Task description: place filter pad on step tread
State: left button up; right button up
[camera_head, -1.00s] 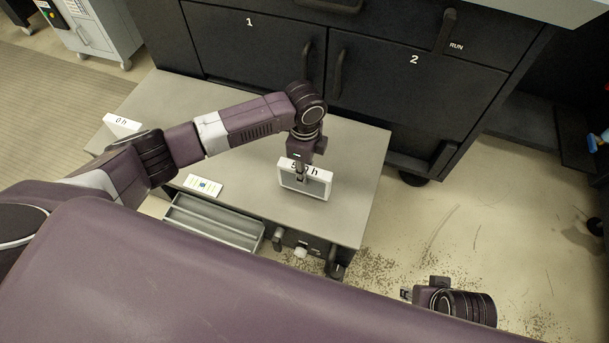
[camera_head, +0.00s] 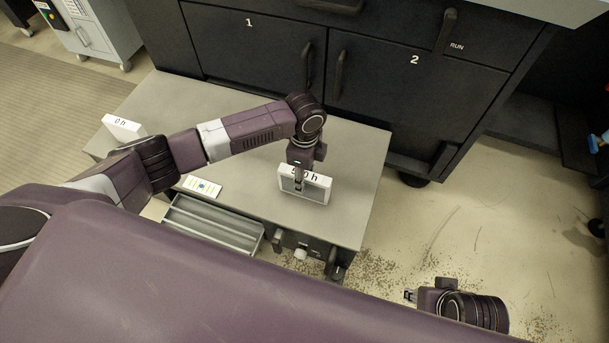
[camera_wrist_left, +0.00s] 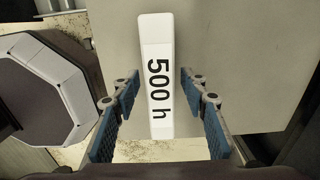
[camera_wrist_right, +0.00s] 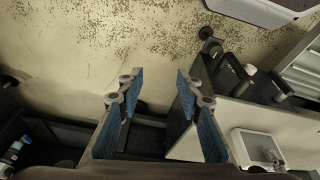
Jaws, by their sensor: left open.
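The filter pad (camera_head: 319,188) is a white-framed panel with a grey face and a "500 h" label along its top edge. It stands upright on the grey step tread (camera_head: 352,150), near the front right. My left gripper (camera_head: 298,183) is over it from above, hiding part of the label. In the left wrist view, the label edge of the pad (camera_wrist_left: 158,80) lies between the two open fingers (camera_wrist_left: 158,88), with a gap on each side. My right gripper (camera_head: 408,296) is off to the right of the step; its fingers are apart and empty in the right wrist view (camera_wrist_right: 150,88).
A second white block marked "0 h" (camera_head: 122,126) stands at the tread's left end. A white card (camera_head: 203,186) lies near the front edge, above an open grey drawer (camera_head: 213,224). Dark cabinets (camera_head: 415,95) stand behind. Dark specks (camera_head: 380,270) cover the floor.

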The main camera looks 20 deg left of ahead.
pick_arm(q)
jog(key=shift+r, duration=0.1)
jog(key=shift+r, duration=0.2)
notch_tip(320, 180, up, 10)
jog(key=p, duration=0.3)
jog(key=shift+r, duration=0.9)
pick_arm(e)
notch_tip(320, 180, down, 11)
jog(key=shift+s+g, duration=0.3)
jog(key=shift+s, duration=0.15)
